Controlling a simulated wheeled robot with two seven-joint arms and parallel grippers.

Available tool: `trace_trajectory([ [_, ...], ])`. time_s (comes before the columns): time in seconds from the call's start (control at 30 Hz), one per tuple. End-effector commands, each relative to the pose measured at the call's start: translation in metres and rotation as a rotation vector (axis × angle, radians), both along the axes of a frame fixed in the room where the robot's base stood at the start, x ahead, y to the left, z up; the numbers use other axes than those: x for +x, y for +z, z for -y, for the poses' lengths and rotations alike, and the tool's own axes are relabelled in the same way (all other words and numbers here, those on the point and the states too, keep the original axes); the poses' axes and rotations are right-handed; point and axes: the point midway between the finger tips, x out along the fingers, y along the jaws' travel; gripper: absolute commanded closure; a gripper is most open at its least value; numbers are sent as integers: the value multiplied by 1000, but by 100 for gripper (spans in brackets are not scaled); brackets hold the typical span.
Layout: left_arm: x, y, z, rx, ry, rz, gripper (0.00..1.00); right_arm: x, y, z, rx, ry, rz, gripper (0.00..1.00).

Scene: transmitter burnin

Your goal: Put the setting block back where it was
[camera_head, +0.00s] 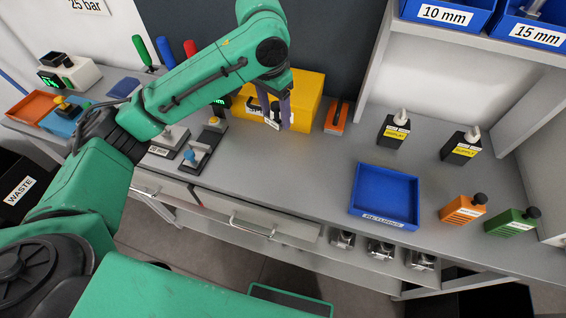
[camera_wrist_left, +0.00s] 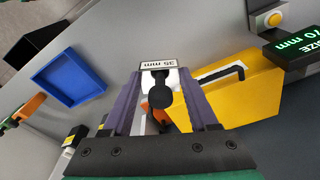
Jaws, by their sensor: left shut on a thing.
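My left gripper (camera_head: 276,120) is shut on the setting block (camera_head: 271,122), in front of the yellow case (camera_head: 309,96). In the left wrist view the block shows a white "35 mm" label (camera_wrist_left: 158,64) and a black round knob between the purple fingers of the gripper (camera_wrist_left: 160,78). The fingers and knob hide part of the block. I cannot tell how far it is above the bench. Another block, with a label that seems to read "20 mm" (camera_head: 159,151), stands to the left on the bench. My right gripper is out of view.
A blue "RETURNS" tray (camera_head: 384,222) stands right of the middle on the grey bench (camera_head: 300,170). An orange item (camera_head: 337,117) stands beside the yellow case. A dark fixture with a blue part (camera_head: 196,156) is left of the gripper. The bench between fixture and tray is clear.

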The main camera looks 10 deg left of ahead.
Motion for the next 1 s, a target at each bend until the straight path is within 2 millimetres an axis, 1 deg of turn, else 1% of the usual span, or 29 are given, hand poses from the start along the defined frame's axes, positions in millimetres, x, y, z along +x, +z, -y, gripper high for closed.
trace_trajectory([
  [0.03, -1, -16, -1, 3, 2, -7, 100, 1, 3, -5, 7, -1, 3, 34],
  [0.13, -1, -50, -1, 2, 2, -5, 100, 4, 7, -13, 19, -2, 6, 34],
  [0.2, -1, -73, -1, 3, 2, -4, 100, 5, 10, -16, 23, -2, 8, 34],
  [0.3, -1, -103, -1, 1, 3, -2, 100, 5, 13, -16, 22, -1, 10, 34],
  [0.4, 0, -122, 0, 0, 1, 1, 100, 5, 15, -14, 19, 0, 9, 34],
  [0.47, 0, -131, 0, 0, 1, 1, 100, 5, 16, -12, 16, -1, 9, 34],
  [0.6, 0, -158, 0, 2, 1, 1, 100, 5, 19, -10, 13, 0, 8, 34],
  [0.7, 0, -170, 0, 0, 1, 2, 100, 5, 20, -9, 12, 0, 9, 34],
  [0.97, 0, -172, 0, -1, 1, 3, 100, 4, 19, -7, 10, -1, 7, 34],
  [1.0, 0, -173, 0, 0, 1, 2, 37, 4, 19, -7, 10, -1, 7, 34],
])
